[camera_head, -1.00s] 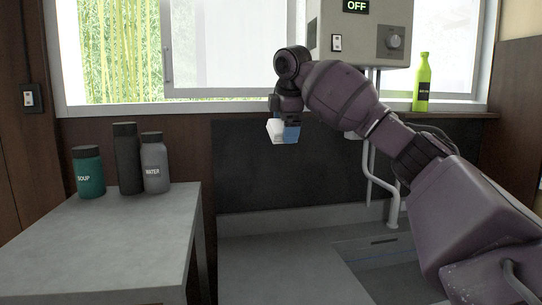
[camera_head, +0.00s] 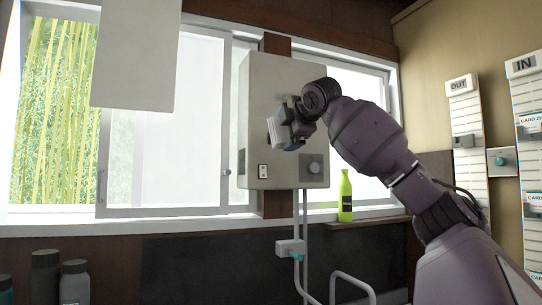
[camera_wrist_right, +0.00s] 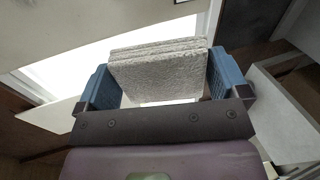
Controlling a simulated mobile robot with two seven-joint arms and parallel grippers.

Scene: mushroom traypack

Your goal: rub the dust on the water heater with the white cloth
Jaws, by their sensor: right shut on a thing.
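My right gripper (camera_head: 283,130) is shut on the folded white cloth (camera_head: 273,131) and appears in front of the heater's face. I cannot tell whether the cloth touches it. The right wrist view shows the cloth (camera_wrist_right: 158,75) between the blue fingers. The gripper and arm hide part of the heater's front, and I make out no dust. My left gripper is not in view.
A green bottle (camera_head: 345,195) stands on the sill right of the heater. Pipes and a tap (camera_head: 291,248) are below it. Several dark bottles (camera_head: 46,275) show at lower left. A pale panel (camera_head: 136,55) hangs at upper left. Card racks (camera_head: 468,125) are on the right wall.

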